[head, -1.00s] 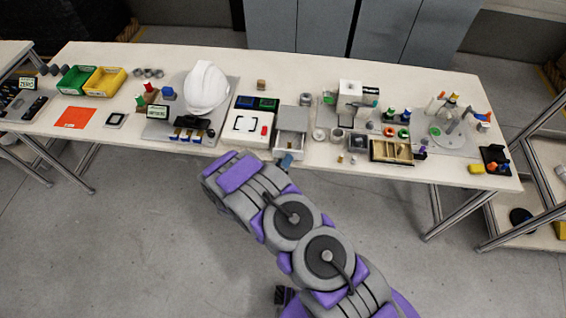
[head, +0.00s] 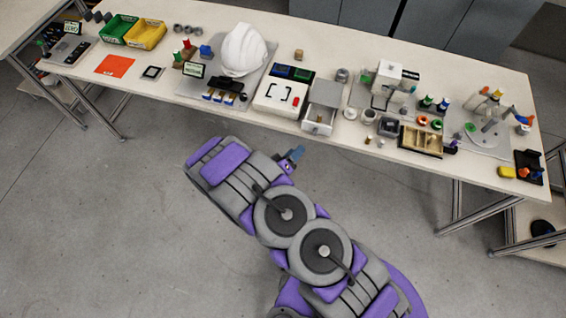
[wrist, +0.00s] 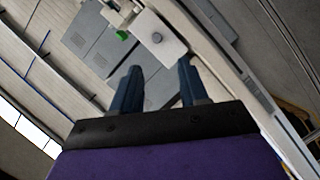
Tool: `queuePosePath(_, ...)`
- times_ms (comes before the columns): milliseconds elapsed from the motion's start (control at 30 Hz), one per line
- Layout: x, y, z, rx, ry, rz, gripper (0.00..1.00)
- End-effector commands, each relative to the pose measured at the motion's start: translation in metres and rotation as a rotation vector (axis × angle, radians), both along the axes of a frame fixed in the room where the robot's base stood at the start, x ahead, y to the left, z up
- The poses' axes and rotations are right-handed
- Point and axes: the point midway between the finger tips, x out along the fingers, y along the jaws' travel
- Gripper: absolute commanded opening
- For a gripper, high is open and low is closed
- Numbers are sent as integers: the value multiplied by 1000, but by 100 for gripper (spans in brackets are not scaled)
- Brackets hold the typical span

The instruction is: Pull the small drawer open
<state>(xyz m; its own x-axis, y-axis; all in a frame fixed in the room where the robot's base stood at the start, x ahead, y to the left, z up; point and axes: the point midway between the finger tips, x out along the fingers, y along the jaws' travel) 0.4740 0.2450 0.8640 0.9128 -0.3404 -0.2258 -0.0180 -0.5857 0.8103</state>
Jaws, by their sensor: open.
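The small drawer (head: 319,120) has a pale front with a small round knob. It stands out from under its grey housing (head: 325,93) at the table's front edge, with part of its inside showing. My gripper (head: 297,152) is off the table, in front of the drawer and a little to its left, with a clear gap between them. In the wrist view my two dark blue fingers (wrist: 158,85) are apart with nothing between them. Beyond them is a pale panel with a round grey knob (wrist: 157,38), which looks like the drawer front.
A white box with a red button (head: 283,97) stands left of the drawer. A white helmet (head: 243,50) is farther left. Small cups and a compartment tray (head: 421,141) lie to the right.

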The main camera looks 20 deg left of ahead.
Motion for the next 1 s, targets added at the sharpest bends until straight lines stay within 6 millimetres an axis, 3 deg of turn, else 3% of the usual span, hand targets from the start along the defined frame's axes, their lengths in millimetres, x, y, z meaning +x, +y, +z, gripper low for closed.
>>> queuePosePath(200,-32,13,8,-2,1,5,44)
queuePosePath(400,-50,20,12,-2,1,3,44)
queuePosePath(1000,-56,22,13,-2,2,1,44)
